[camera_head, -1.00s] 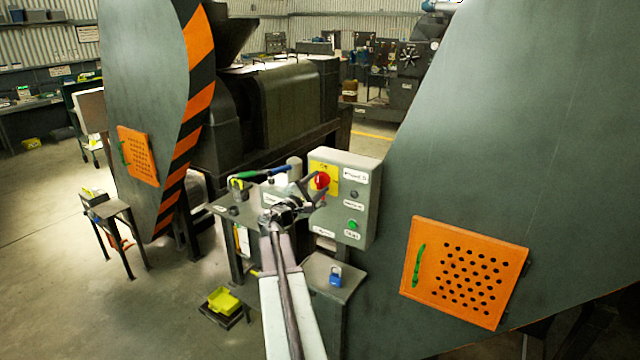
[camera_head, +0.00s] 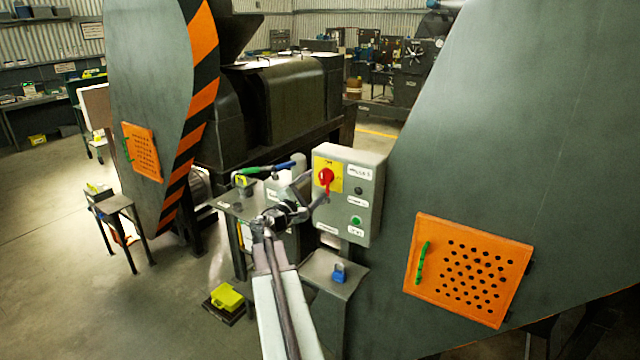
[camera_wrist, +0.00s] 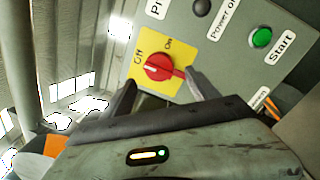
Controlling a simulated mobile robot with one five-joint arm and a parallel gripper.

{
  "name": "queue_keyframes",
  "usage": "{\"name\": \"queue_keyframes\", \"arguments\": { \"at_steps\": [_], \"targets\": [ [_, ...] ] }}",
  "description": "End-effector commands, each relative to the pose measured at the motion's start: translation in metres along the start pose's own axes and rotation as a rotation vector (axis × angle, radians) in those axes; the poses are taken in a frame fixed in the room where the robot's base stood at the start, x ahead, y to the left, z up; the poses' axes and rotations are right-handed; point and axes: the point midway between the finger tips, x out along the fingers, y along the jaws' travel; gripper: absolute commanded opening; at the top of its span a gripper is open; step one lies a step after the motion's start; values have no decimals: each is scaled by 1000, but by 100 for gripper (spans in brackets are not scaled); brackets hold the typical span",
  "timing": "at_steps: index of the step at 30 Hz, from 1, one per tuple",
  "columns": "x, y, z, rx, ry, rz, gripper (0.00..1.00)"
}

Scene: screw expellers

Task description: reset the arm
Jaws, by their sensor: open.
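My gripper (camera_head: 306,192) is open in front of the grey control box (camera_head: 372,222). Its two fingers also show in the wrist view (camera_wrist: 160,90), apart from each other with nothing held between them. The red rotary switch (camera_head: 326,178) sits on a yellow plate marked Off and On. In the wrist view the red switch (camera_wrist: 163,67) lies just beyond the fingertips, and I cannot tell whether a finger touches it. A green Start button (camera_wrist: 262,37) and a dark lamp (camera_wrist: 201,7) are on the same box.
A small stand below the box holds a blue padlock (camera_head: 339,273). A table (camera_head: 232,208) behind my arm carries tools. A large grey guard with an orange perforated panel (camera_head: 468,268) fills the right. Open floor is at left.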

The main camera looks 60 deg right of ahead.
Motion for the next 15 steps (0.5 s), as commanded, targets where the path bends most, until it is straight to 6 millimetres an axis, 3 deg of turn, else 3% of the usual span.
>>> {"name": "queue_keyframes", "arguments": {
  "at_steps": [1,5,15],
  "targets": [
    [-13,-2,1,1,3,2,69],
    [-31,-1,0,1,2,1,69],
    [-33,0,0,1,1,0,69]
  ]
}}
